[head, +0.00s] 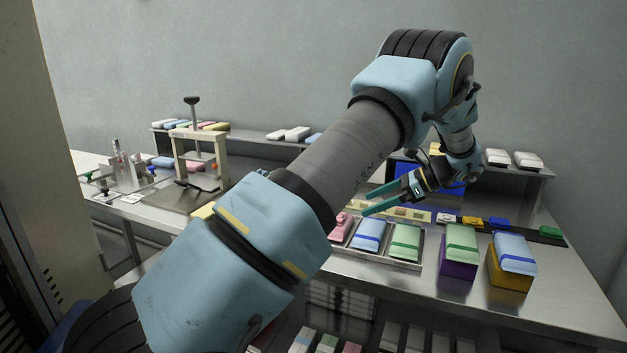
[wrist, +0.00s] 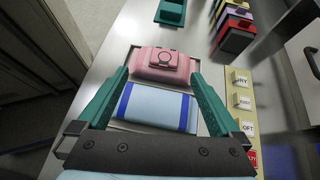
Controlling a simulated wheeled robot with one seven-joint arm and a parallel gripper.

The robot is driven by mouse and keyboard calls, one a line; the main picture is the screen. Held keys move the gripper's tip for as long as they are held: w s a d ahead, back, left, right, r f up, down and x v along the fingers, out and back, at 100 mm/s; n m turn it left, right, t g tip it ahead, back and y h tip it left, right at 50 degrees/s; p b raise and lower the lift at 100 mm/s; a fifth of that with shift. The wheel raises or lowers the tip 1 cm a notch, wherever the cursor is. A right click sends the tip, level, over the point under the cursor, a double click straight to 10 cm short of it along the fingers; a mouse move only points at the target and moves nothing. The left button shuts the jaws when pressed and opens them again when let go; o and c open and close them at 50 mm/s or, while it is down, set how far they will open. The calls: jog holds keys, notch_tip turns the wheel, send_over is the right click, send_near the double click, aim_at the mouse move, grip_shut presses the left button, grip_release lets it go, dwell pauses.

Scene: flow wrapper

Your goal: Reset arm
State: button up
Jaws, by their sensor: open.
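My arm reaches across the head view from lower left to upper right. My gripper (head: 378,199) has two green fingers, spread apart, with nothing between them that I can see held. In the wrist view my gripper (wrist: 155,90) is open above a metal tray (head: 417,262). A pink pack (wrist: 161,65) and a blue pack with darker bands (wrist: 157,107) lie in the tray below the fingers. In the head view the pink pack (head: 341,227), the blue pack (head: 369,235) and a green pack (head: 405,242) lie side by side in the tray.
A green pack on a purple box (head: 458,270) and a blue pack on a yellow box (head: 508,278) stand right of the tray. A press frame (head: 200,150) stands at the left. Shelves (head: 250,140) with packs run along the back. The bench front right is clear.

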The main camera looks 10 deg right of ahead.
jog(key=a+n+g, duration=0.1)
jog(key=a, duration=0.2)
jog(key=a+n+g+h, duration=0.1)
jog(key=a, duration=0.2)
jog(key=a+n+h, duration=0.1)
jog(key=a, duration=0.2)
jog(key=shift+s+a+g, duration=0.1)
jog(key=shift+a+g, duration=0.05)
jog(key=shift+g, duration=0.25)
jog(key=s+a+n+h, duration=0.9)
jog(key=s+a+n, duration=0.8)
jog(key=a, duration=0.3)
jog(key=shift+s+n, duration=0.35)
jog(key=shift+n, duration=0.05)
